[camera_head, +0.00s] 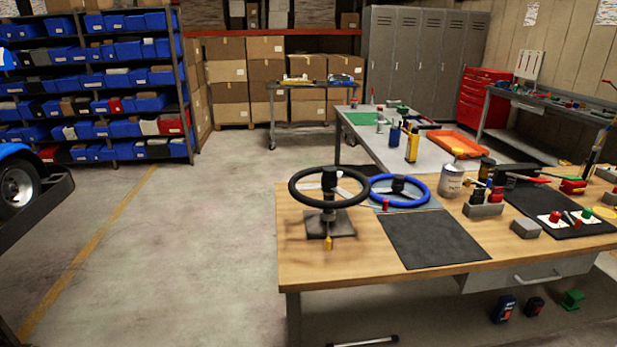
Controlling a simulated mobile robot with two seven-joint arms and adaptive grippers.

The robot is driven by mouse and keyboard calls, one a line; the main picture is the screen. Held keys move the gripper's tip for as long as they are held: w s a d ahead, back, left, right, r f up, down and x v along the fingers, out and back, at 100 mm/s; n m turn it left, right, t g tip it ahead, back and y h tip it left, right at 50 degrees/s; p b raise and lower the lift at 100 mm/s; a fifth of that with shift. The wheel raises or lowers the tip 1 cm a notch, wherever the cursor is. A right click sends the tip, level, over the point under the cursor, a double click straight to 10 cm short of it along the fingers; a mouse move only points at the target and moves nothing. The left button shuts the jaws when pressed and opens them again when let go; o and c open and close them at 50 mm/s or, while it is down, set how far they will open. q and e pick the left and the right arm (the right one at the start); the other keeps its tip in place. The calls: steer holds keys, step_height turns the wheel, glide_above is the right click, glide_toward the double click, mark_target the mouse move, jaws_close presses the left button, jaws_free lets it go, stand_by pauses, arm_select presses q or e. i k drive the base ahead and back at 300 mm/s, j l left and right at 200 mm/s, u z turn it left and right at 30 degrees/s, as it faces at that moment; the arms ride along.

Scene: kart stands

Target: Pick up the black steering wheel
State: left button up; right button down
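A black steering wheel (328,203) is mounted on a short grey post with a square dark base plate (331,224). It stands near the front left corner of the wooden workbench (312,263). A blue steering wheel (416,200) lies just behind and to its right, on a grey plate. From this angle the black wheel's right rim comes close to the blue wheel's left side. Neither of my grippers shows in this view.
A dark mat (432,239) lies right of the black wheel. A paint can (451,181), small bottles and tools stand farther right. A grey table (433,152) with an orange tray (458,143) is behind. Open concrete floor (190,240) lies to the left, with blue-bin shelving (184,80) beyond.

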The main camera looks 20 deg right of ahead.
mark_target(330, 175)
steer(key=j+z, duration=0.1)
steer(key=z, duration=0.35)
steer(key=j+z, duration=0.15)
steer(key=z, duration=0.25)
steer(key=i, duration=0.05)
